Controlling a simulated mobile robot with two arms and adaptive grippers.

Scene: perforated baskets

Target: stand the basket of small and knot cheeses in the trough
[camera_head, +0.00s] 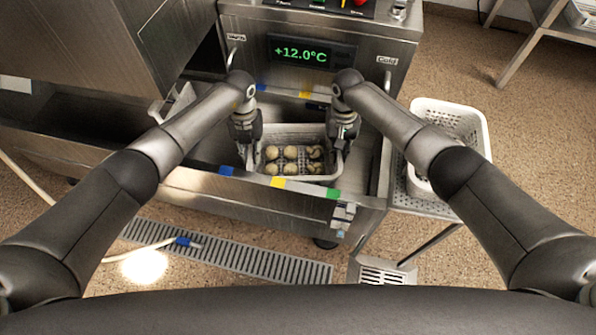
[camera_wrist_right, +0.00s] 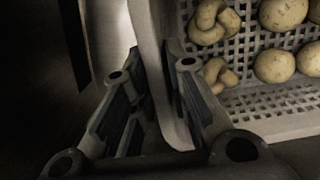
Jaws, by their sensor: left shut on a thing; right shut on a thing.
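A white perforated basket (camera_head: 294,180) holds several round small cheeses (camera_head: 272,160) and knot cheeses (camera_head: 314,153). It sits between my two grippers, inside the opening of the steel trough (camera_head: 200,184). My left gripper (camera_head: 249,150) is shut on the basket's left side. My right gripper (camera_head: 339,152) is shut on its right side. In the right wrist view my right gripper (camera_wrist_right: 165,95) grips the basket's wall (camera_wrist_right: 158,45), with knot cheeses (camera_wrist_right: 213,22) and round cheeses (camera_wrist_right: 282,14) beyond it. I cannot tell whether the basket's underside touches the trough floor.
A steel machine with a +12.0°C display (camera_head: 312,52) stands behind the trough. Coloured tape marks (camera_head: 278,183) line the trough's front rim. Another white perforated basket (camera_head: 450,118) stands on a side stand at right. A floor drain grate (camera_head: 225,250) lies in front.

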